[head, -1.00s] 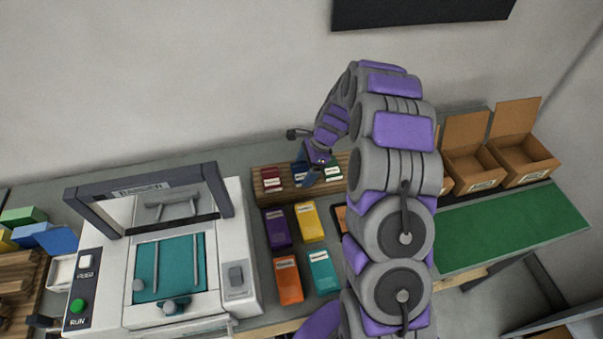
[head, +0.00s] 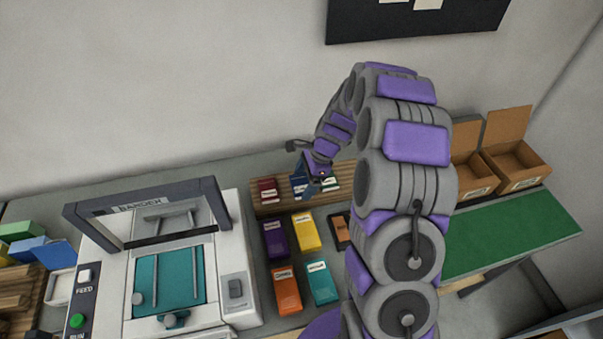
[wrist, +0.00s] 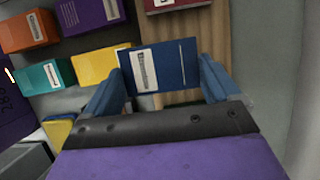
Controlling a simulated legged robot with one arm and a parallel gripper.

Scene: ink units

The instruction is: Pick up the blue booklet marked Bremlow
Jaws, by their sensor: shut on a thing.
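The blue booklet (wrist: 177,66) with a white label shows in the wrist view between the two blue fingers of my gripper (wrist: 162,80). The fingers are shut on it. I cannot tell whether the booklet is clear of the rack.
A red booklet (head: 267,190) is left of my gripper and a green one (head: 332,186) right. Purple (head: 276,240), yellow (head: 307,234), orange (head: 287,293) and teal (head: 320,285) booklets lie in front. A white machine (head: 225,265) stands left; open cartons (head: 513,165) stand right.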

